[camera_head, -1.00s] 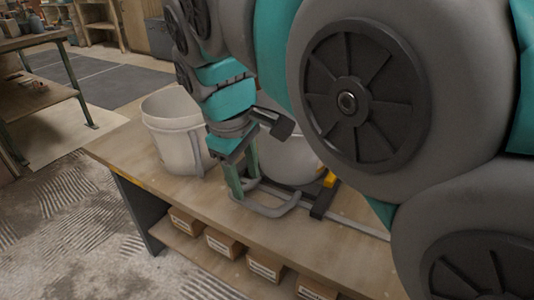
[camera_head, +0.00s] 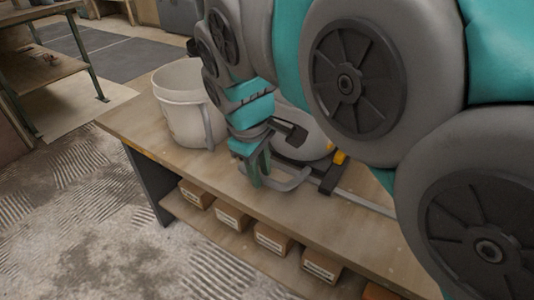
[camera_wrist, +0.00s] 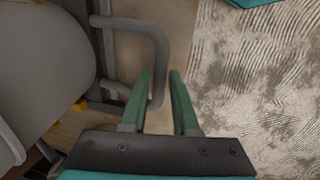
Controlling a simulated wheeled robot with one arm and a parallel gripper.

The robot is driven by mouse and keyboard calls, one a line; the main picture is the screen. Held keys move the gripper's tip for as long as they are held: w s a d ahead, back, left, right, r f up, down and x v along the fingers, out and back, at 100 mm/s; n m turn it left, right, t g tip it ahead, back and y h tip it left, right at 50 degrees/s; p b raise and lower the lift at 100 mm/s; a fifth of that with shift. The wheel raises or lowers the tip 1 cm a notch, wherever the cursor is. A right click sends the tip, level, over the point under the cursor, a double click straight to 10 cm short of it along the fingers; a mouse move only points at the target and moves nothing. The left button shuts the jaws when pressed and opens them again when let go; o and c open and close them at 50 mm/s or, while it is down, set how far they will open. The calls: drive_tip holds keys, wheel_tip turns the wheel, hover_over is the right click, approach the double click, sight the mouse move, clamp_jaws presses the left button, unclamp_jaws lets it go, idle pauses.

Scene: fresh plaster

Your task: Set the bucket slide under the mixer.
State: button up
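The bucket slide is a low frame on the bench with a grey loop handle (camera_head: 300,180) at its front. A pale bucket (camera_head: 312,140) stands on or behind it, partly hidden by my arm; it seems to be the grey round body (camera_wrist: 38,75) at the left of the wrist view. My gripper (camera_head: 259,182) points down at the handle's left end. In the wrist view its two green fingers (camera_wrist: 160,73) are apart, with the handle's outer bar (camera_wrist: 159,45) between them; contact cannot be told. The mixer cannot be made out.
A white bucket (camera_head: 185,108) with a handle stands left of my gripper on the wooden bench (camera_head: 140,125). Labelled boxes (camera_head: 232,217) sit on the shelf below. The patterned floor (camera_head: 70,230) in front is clear. Another table (camera_head: 45,65) stands at the far left.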

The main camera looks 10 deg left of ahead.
clamp_jaws()
idle(1.0)
